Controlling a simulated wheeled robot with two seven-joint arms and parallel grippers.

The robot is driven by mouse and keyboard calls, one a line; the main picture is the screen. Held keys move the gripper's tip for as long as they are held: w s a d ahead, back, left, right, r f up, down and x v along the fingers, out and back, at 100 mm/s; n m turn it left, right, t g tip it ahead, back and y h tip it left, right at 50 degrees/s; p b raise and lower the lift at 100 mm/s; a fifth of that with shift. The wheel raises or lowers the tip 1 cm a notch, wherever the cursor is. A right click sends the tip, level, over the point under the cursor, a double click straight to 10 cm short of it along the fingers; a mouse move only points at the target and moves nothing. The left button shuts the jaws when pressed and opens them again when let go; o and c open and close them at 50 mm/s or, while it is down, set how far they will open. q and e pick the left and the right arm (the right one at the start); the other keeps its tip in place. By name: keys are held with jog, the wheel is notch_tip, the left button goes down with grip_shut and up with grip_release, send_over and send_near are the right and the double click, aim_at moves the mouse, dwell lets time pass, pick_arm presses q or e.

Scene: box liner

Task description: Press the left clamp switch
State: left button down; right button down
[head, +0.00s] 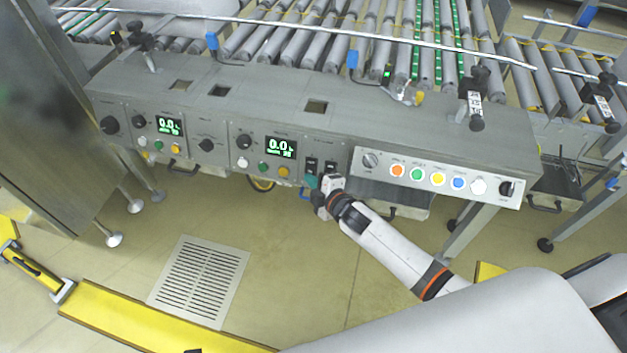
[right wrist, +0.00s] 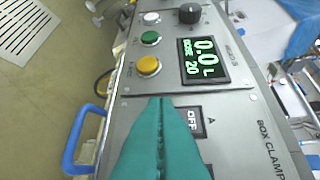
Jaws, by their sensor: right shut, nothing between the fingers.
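The left clamp switch (head: 311,165) is a small dark rocker on the front of the grey control panel. In the right wrist view it shows an OFF label (right wrist: 194,121) beside the letter A, partly covered by my fingers. A second dark switch (head: 330,167) sits just to its right. My right gripper (head: 312,181) is at the panel's lower edge, just below the left switch. Its teal fingers (right wrist: 161,102) are pressed together and empty. I cannot tell whether they touch the panel. My left gripper is not in view.
A display (head: 281,147) reading 0.0 and a yellow button (head: 284,172) lie left of the switch. A light panel (head: 436,178) with several coloured buttons lies to the right. A blue handle (right wrist: 82,140) juts out beside the fingers. Roller conveyors (head: 350,40) lie behind.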

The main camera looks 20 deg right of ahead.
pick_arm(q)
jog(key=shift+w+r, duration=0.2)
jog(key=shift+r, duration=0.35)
pick_arm(e)
jog(key=shift+w+d+f, duration=0.3)
jog(key=shift+w+d, duration=0.05)
jog(key=shift+w, duration=0.15)
jog(key=shift+f, duration=0.1)
jog(key=shift+w+d+f, duration=0.1)
jog(key=shift+w+d, duration=0.05)
jog(key=shift+r+p, duration=0.5)
jog(key=shift+r, duration=0.3)
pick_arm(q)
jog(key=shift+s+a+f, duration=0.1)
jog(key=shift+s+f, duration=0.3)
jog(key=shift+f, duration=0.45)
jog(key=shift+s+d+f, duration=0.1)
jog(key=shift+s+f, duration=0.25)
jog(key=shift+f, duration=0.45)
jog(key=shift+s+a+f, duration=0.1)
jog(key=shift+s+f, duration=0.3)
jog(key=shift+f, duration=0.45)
